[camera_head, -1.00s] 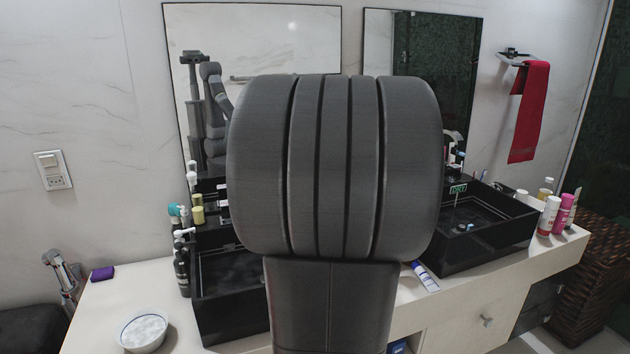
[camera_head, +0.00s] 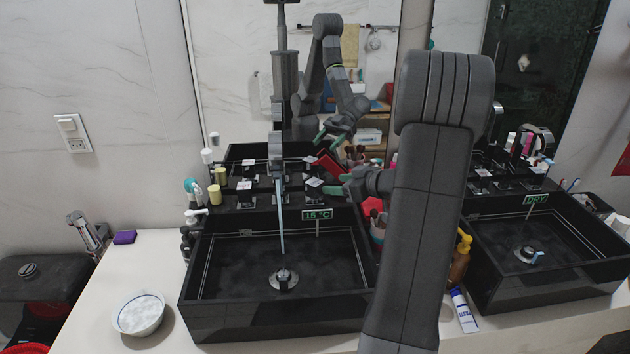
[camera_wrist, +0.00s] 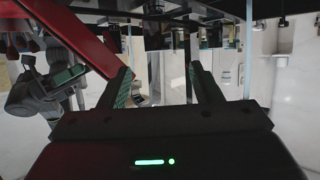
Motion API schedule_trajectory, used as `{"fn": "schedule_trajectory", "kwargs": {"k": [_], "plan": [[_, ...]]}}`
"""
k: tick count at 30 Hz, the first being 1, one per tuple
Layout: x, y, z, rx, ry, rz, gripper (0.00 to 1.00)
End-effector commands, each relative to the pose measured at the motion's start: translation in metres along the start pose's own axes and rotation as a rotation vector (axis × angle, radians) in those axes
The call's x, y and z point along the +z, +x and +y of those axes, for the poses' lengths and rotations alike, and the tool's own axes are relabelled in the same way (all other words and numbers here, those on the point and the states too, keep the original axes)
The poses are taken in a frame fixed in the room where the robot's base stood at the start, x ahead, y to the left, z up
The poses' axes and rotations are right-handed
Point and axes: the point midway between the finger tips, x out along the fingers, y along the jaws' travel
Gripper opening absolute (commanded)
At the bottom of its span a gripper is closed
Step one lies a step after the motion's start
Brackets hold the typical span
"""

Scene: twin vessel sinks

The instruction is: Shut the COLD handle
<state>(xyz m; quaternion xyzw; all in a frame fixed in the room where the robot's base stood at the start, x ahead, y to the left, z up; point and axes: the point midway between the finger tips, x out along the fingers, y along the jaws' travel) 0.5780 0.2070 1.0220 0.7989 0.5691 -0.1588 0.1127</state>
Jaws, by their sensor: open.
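The left black sink (camera_head: 200,325) has a thin water stream (camera_head: 281,220) falling from its dark tap (camera_head: 277,150) toward the drain. Its green display (camera_head: 317,215) reads 15 °C. Small dark handles with pale tops stand on the ledge behind it, one left of the tap (camera_head: 244,186) and one right of it (camera_head: 315,183). Their markings are too small to read, so I cannot tell which is COLD. My gripper (camera_head: 334,183) is open and empty, with green finger pads, close to the right handle; contact is unclear. In the wrist view, the open fingers (camera_wrist: 163,90) have nothing between them.
A slanted red item (camera_head: 328,165) is close behind my gripper; a large red bar (camera_wrist: 88,45) fills the wrist view's upper left. Bottles, including an amber pump bottle (camera_head: 460,258), stand between the sinks. The right sink (camera_head: 540,292) reads DRY. The mirror (camera_head: 235,70) reflects my arm.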

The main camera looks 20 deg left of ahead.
Motion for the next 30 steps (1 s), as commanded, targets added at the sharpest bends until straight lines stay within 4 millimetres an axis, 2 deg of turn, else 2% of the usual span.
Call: {"fn": "schedule_trajectory", "kwargs": {"k": [1, 9, 15, 21, 29, 30], "plan": [[0.001, 0.012, -0.002, -0.006, 0.000, -0.001, 0.58], [0.000, 0.070, -0.001, -0.003, 0.000, -0.001, 0.58], [0.000, 0.101, 0.000, 0.000, -0.002, 0.000, 0.58], [0.000, 0.114, 0.000, 0.002, -0.001, 0.000, 0.58], [0.000, 0.116, 0.001, 0.003, -0.001, 0.000, 0.58], [0.000, 0.115, 0.001, 0.003, -0.001, 0.000, 0.54]]}}
